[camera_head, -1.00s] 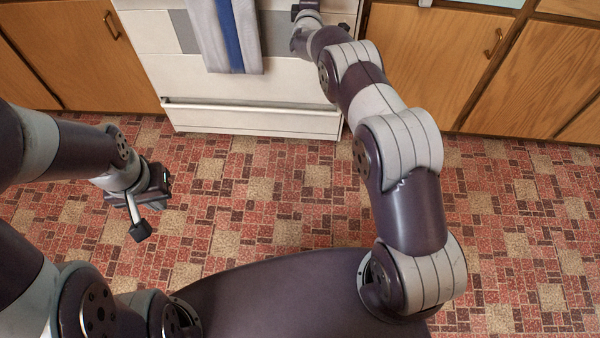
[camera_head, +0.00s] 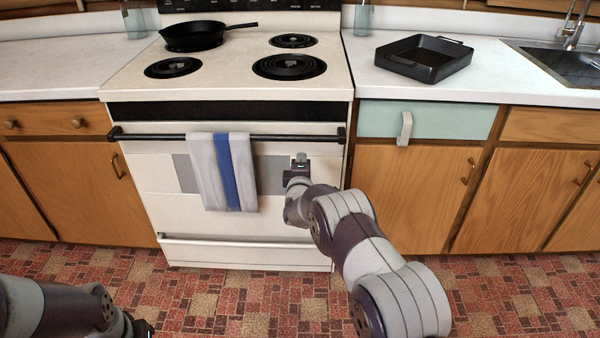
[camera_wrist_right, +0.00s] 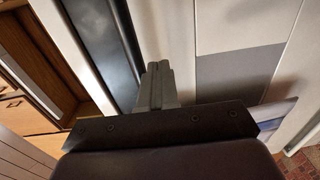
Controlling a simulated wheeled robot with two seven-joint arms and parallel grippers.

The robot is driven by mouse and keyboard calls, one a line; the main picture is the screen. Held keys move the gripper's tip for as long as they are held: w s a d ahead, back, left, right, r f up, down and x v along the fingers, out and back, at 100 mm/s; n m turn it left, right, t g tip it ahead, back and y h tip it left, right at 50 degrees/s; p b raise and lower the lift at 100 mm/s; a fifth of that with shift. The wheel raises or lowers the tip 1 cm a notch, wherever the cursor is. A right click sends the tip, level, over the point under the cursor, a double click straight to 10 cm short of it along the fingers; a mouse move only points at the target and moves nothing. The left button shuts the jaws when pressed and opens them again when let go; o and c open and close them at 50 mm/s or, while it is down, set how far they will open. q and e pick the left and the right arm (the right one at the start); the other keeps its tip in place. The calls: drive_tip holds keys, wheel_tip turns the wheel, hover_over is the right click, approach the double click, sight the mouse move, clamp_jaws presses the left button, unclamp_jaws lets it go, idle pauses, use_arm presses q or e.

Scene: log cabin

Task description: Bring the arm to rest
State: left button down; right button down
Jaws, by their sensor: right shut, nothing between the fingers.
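My right gripper (camera_head: 300,166) is in front of the white oven door, just below the black handle bar and right of the hanging towel. In the right wrist view its two fingers (camera_wrist_right: 157,82) are together with nothing between them. My left arm (camera_head: 60,310) shows at the lower left of the head view. Its gripper is almost wholly cut off at the bottom edge.
The stove (camera_head: 225,78) carries a black skillet (camera_head: 194,36). A striped towel (camera_head: 222,172) hangs on the oven handle (camera_head: 290,138). A black roasting pan (camera_head: 424,60) sits on the right counter, above a pale green drawer (camera_head: 440,120). The tiled floor (camera_head: 250,297) in front is clear.

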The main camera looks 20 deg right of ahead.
drive_tip(key=s+a+f+m+g+y, duration=0.35)
drive_tip(key=s+f+g, duration=0.2)
drive_tip(key=s, duration=0.35)
drive_tip(key=s+a+f+m+g+y, duration=0.2)
drive_tip(key=s+a+f+m+g, duration=0.25)
drive_tip(key=s, duration=0.55)
drive_tip(key=s+d+r+m+g, duration=0.1)
drive_tip(key=s+r+m+g, duration=0.25)
drive_tip(key=s, duration=0.95)
drive_tip(key=s+d+r+m+g, duration=0.25)
drive_tip(key=s+r, duration=0.25)
drive_tip(key=s, duration=0.8)
wheel_tip(320, 180, up, 26)
drive_tip(key=w+p, duration=0.1)
drive_tip(key=p, duration=2.3)
drive_tip(key=shift+a+f+t+p, duration=0.15)
drive_tip(key=shift+a+t+p, duration=0.15)
drive_tip(key=shift+p, duration=0.1)
